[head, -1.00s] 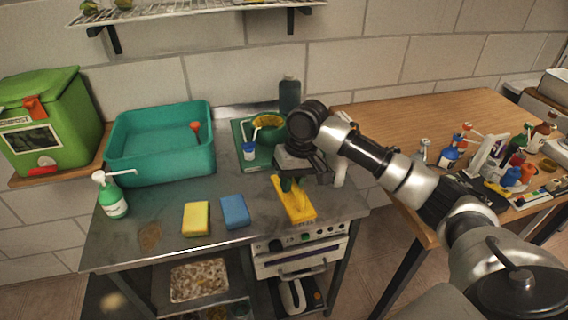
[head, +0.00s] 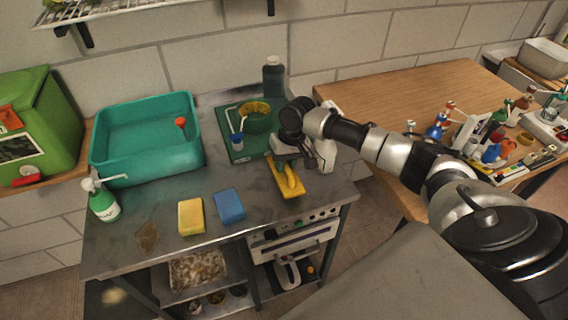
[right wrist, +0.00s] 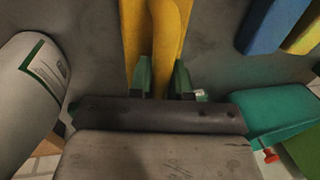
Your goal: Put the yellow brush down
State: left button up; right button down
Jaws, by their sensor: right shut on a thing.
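The yellow brush (head: 290,190) is at the right part of the steel counter (head: 180,258), right of the blue sponge. My right gripper (head: 283,161) is shut on it from above and behind. In the right wrist view the green fingertips (right wrist: 160,80) close on either side of the brush's raised yellow handle (right wrist: 168,35). The brush looks level, close over or on the counter; I cannot tell whether it touches. My left gripper is not in view.
A yellow sponge (head: 191,216) and blue sponge (head: 229,206) lie left of the brush. A white bottle (head: 327,152) stands close right of my gripper.

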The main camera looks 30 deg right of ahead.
jog(key=shift+f, duration=0.4)
jog(key=c, duration=1.1)
grip_release()
jog(key=shift+f, duration=0.1)
jog(key=shift+o, duration=0.2)
jog(key=b+v, duration=0.2)
jog(key=v, duration=1)
